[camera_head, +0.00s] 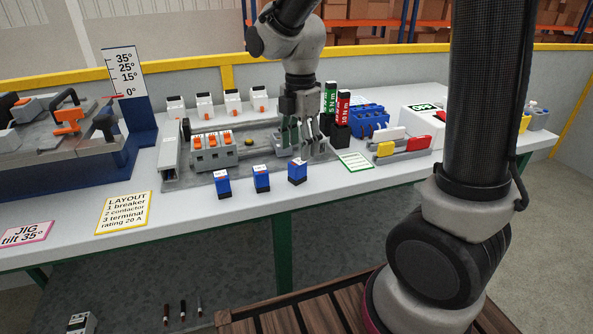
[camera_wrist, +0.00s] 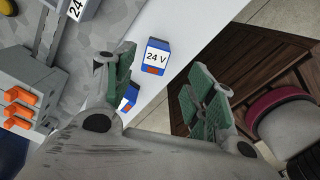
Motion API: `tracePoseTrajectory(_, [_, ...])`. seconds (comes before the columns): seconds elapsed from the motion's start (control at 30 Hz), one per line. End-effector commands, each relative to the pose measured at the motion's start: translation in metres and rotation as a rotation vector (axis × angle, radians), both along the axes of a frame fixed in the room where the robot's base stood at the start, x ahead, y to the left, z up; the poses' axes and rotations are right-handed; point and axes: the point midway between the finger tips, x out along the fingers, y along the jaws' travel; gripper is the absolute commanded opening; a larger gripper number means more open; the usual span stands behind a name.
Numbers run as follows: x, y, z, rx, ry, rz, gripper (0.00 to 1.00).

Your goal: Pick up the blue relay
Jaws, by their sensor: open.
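Three blue relays with white tops stand in a row along the front of the white table: left (camera_head: 222,184), middle (camera_head: 261,180) and right (camera_head: 297,172). My gripper (camera_head: 302,145) is open and empty, pointing down above and behind the right relay, over the grey mounting plate. In the wrist view, my gripper (camera_wrist: 160,85) shows two green-padded fingers spread apart. A blue relay marked 24 V (camera_wrist: 156,57) lies beyond the fingertips, in the gap. A second blue relay (camera_wrist: 128,97) is partly hidden by the left finger. No finger is seen touching a relay.
Grey breakers with orange switches (camera_head: 214,149) stand on the mounting plate (camera_head: 200,178). Green and red torque tools (camera_head: 337,108), a blue connector block (camera_head: 370,121) and a white box (camera_head: 422,119) stand to the right. The table's front strip is mostly clear.

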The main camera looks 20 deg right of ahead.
Motion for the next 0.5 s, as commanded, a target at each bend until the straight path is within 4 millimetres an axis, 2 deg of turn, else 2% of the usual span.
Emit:
tracePoseTrajectory(0.4, [0.007, -0.002, -0.059, -0.002, 0.005, -0.003, 0.55])
tracePoseTrajectory(0.5, [0.008, -0.001, -0.066, -0.001, 0.002, -0.003, 0.55])
